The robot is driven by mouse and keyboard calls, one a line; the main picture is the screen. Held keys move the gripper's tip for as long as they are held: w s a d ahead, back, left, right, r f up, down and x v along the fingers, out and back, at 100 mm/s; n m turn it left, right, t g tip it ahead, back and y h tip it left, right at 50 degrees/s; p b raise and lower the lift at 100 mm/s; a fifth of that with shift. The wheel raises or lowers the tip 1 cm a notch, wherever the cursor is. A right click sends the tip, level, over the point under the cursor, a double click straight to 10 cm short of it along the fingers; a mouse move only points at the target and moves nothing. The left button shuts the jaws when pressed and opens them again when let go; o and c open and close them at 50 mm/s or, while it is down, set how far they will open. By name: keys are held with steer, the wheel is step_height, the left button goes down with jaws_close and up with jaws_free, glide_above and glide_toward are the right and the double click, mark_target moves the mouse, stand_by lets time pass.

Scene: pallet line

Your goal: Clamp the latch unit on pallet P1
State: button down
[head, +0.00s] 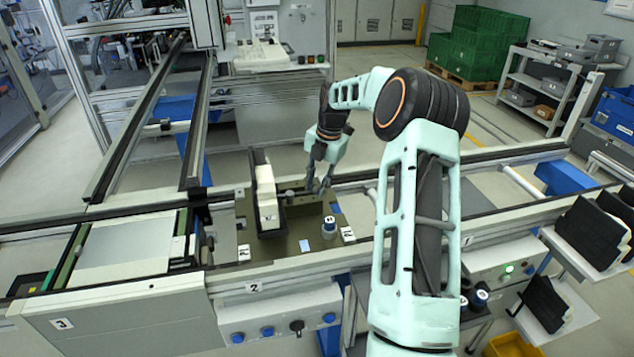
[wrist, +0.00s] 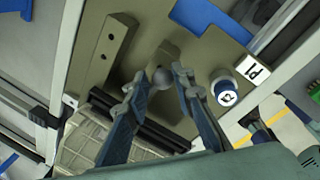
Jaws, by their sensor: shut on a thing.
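The latch unit (head: 265,198), a cream block with black sides, stands upright on the olive plate of pallet P1 (head: 285,246). In the wrist view its ribbed pale body (wrist: 88,147) is at lower left, partly behind my finger. A dark lever reaches from the unit toward my gripper (head: 319,188). In the wrist view, a round grey knob (wrist: 166,86) sits between the fingers of my gripper (wrist: 160,76), which is shut on it low over the plate. The P1 label (wrist: 257,70) is on the plate. Whether the latch is clamped cannot be told.
A blue-and-white round button (head: 329,225) stands on the plate right of the unit and near my right finger in the wrist view (wrist: 225,92). Conveyor rails border the pallet. A grey flat panel (head: 130,243) lies left. Dark bins (head: 592,232) stand at right.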

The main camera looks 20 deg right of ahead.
steer(key=shift+w+a+f+n+p, duration=0.1)
steer(key=shift+w+a+n+p, duration=0.15)
steer(key=shift+n, duration=0.3)
steer(key=shift+w+a+n+p, duration=0.1)
steer(key=shift+w+n+p, duration=0.15)
steer(key=shift+n, duration=0.3)
steer(key=shift+y, duration=0.3)
steer(key=c, duration=1.7)
jaws_free()
steer(key=shift+a, duration=0.1)
steer(key=shift+o, duration=0.6)
steer(key=shift+d, duration=0.25)
steer(key=shift+d, duration=0.1)
steer(key=v, duration=1.2)
steer(key=shift+w, duration=0.2)
